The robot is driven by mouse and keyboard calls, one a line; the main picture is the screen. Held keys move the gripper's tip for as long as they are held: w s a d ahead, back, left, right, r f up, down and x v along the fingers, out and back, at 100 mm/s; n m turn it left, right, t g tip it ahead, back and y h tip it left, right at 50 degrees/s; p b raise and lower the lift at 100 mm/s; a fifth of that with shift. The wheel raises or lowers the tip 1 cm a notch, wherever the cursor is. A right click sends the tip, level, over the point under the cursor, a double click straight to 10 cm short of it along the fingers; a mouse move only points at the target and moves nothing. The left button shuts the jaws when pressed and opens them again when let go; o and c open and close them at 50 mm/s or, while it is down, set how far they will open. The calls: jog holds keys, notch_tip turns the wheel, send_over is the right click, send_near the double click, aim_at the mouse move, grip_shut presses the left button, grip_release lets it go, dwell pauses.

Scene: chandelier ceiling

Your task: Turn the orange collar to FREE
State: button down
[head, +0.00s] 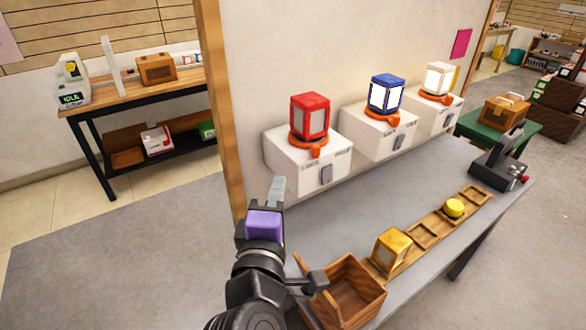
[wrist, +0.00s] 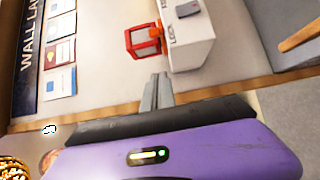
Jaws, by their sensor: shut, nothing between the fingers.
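A red lantern (head: 310,115) sits on a white box (head: 290,160) on the wall bench, with an orange collar (head: 309,149) around its base. A blue lantern (head: 386,93) with a lit panel and a white lit lantern (head: 438,78) stand on like boxes to the right, each with an orange collar (head: 381,119) (head: 435,98). Small box lettering is unreadable. My gripper (head: 278,187) is shut and empty, in front of and below the left box. In the wrist view, the shut fingers (wrist: 157,88) are apart from the red lantern (wrist: 142,42) and its collar (wrist: 162,35).
On the bench (head: 345,210) are an open wooden box (head: 345,290), a yellow-gold lantern (head: 391,250), a wooden slotted rail (head: 424,236) with a yellow piece (head: 453,208), and a dark device (head: 500,165). A wooden post (head: 222,100) stands left. The bench middle is clear.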

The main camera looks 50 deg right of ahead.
aim_at(300, 157)
jog(key=w+d+p, duration=0.1)
jog(key=d, duration=0.2)
jog(key=w+d+p, duration=0.1)
jog(key=d, duration=0.2)
jog(key=w+d+p, duration=0.1)
jog(key=d, duration=0.3)
jog(key=shift+w+d, duration=0.1)
jog(key=shift+w, duration=0.1)
jog(key=shift+s+d, duration=0.3)
